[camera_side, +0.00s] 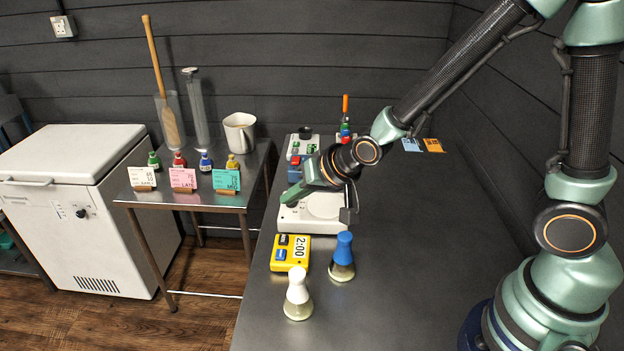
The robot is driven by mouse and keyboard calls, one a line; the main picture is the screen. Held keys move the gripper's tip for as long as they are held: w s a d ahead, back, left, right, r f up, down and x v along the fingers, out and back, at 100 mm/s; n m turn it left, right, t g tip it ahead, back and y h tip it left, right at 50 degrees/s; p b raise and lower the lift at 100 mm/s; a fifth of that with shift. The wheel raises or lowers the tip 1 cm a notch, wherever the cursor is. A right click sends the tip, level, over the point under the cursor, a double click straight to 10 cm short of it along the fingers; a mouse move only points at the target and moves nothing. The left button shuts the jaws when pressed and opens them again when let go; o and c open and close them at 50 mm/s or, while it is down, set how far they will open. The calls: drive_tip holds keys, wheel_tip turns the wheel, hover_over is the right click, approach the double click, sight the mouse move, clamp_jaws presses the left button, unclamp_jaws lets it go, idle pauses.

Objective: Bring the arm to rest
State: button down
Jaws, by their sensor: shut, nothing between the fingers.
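My gripper (294,197) is shut and empty. It reaches out over the left part of a white bench device (318,214) on the dark bench. My arm comes in from the right and hides part of the device. I cannot tell whether the fingertips touch it.
In front of the device are a yellow timer (290,254) reading 2:00, a blue-topped flask (342,257) and a white-topped flask (297,294). Small coloured items stand behind my gripper. A side table (209,200) holds cards, bottles and a jug (240,132). The bench's right part (430,240) is clear.

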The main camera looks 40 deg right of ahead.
drive_tip(key=s+d+r+n+g+h, duration=0.2)
drive_tip(key=s+d+r+n+g, duration=0.1)
drive_tip(key=s+d+r, duration=0.8)
drive_tip(key=s+r+n, duration=0.1)
drive_tip(key=s+r, duration=0.1)
drive_tip(key=s, duration=0.1)
drive_tip(key=shift+s+n, duration=0.2)
drive_tip(key=shift+n, duration=0.1)
